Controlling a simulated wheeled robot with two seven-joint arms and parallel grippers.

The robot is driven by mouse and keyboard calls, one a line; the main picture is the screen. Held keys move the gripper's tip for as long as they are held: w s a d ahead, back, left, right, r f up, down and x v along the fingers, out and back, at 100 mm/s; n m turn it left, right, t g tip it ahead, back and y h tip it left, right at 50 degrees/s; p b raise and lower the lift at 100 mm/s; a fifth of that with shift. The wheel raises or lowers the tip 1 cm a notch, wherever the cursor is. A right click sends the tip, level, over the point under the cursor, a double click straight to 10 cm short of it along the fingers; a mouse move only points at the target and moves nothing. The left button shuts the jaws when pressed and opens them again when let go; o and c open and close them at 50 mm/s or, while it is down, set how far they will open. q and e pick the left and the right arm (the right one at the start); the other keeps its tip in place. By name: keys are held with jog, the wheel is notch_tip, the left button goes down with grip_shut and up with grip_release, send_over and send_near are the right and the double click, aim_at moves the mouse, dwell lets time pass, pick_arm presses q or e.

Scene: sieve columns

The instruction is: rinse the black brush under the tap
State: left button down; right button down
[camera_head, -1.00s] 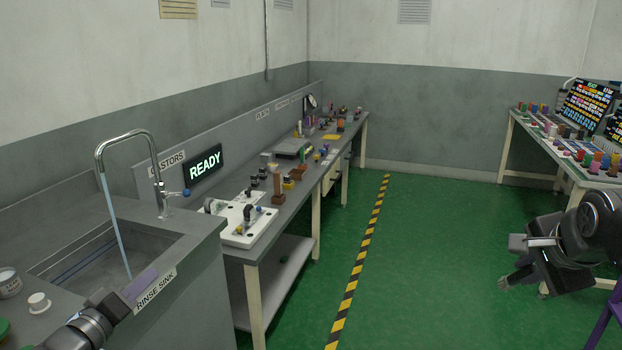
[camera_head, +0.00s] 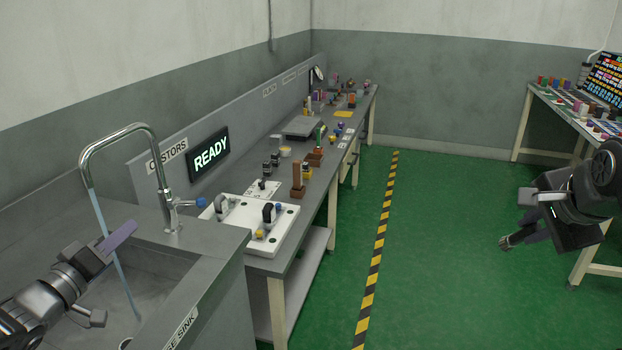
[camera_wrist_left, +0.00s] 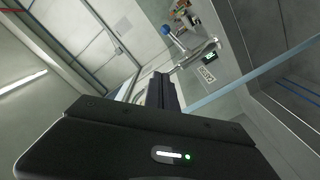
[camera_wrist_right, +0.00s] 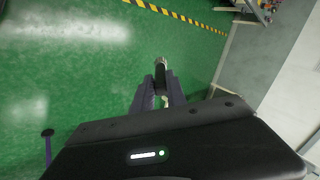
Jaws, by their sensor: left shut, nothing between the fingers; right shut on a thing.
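The tap (camera_head: 158,165) arches over the sink (camera_head: 150,290), and a thin stream of water (camera_head: 124,283) runs from its spout into the basin. Its lever has a blue knob. My left gripper (camera_head: 122,236) is shut and empty over the sink, its purple fingers close beside the stream in the picture; I cannot tell whether they touch it. My right gripper (camera_head: 528,230) is over the floor at the right, well away from the sink. It is shut on a small dark thing with a grey end, apparently the black brush (camera_wrist_right: 160,64). Its bristles are not clear.
Right of the sink, a long bench (camera_head: 290,262) holds a white castor board (camera_head: 248,225) and a lit READY screen (camera_head: 210,153). A second table (camera_head: 530,120) with coloured parts stands at the far right. The green floor (camera_head: 430,290) between is open.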

aim_at(188, 203)
pick_arm(q)
jog(key=shift+s, duration=0.15)
pick_arm(e)
jog(key=shift+s, duration=0.15)
